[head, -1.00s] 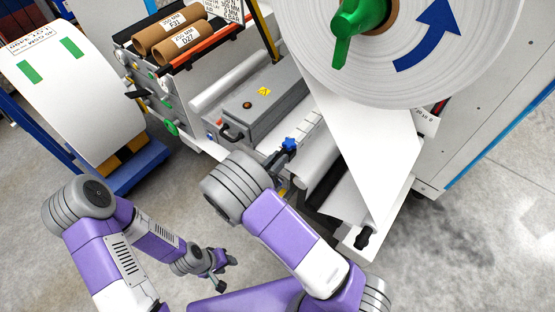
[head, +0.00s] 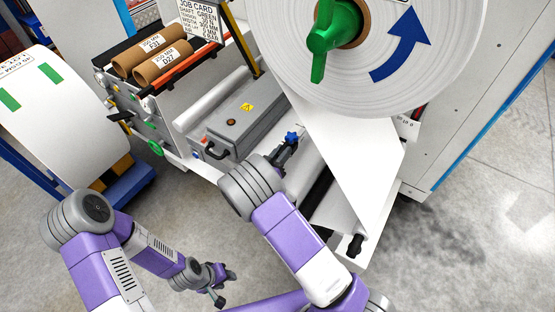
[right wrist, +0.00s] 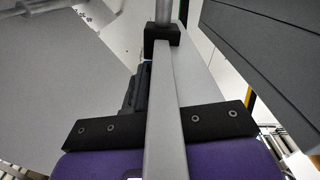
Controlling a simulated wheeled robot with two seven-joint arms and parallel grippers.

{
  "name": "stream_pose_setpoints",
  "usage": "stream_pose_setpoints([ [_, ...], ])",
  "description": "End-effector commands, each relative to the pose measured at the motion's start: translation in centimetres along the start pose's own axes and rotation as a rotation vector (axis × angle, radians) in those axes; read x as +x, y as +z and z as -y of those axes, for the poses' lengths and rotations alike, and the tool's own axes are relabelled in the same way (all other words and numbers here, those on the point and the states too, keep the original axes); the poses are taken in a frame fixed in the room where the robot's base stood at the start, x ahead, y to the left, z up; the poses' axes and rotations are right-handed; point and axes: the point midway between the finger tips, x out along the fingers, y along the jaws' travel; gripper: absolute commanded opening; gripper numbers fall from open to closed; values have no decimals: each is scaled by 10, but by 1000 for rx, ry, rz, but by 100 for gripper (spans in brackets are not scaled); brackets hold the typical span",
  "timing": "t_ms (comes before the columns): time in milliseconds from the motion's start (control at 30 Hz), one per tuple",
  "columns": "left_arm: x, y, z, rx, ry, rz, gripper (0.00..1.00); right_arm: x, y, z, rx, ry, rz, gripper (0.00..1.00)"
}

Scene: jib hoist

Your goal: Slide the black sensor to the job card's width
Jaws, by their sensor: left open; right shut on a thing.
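The black sensor (head: 286,149), with a blue star knob (head: 291,137) on it, sits at the machine's front, left of the white web. My right gripper (head: 277,160) is shut on it; my own wrist hides most of the grip. In the right wrist view a grey bar and a black block (right wrist: 162,43) stand in front of my gripper; I cannot tell whether the block is part of the sensor. The job card (head: 204,18) hangs at the top; its print is partly legible, with "GREEN" on it. My left gripper (head: 222,286) is open and empty, low over the floor.
A large white roll (head: 370,60) with a green handle (head: 325,40) is at the upper right, its web (head: 350,150) running down. A grey box (head: 243,118) lies left of the sensor. Two brown cores (head: 152,54) rest behind. Floor at the front is clear.

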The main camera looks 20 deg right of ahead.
Motion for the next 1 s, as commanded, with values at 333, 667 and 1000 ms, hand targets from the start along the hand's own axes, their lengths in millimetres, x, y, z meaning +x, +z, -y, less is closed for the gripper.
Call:
stream_pose_setpoints([
  [333,0,0,0,0,0,0,43,1,0,-1,-1,3,-1,42],
  [667,0,0,0,1,0,0,43,-2,0,0,0,0,0,48],
  [1000,-10,0,-4,0,0,0,43,-50,-2,0,-2,-2,-1,48],
])
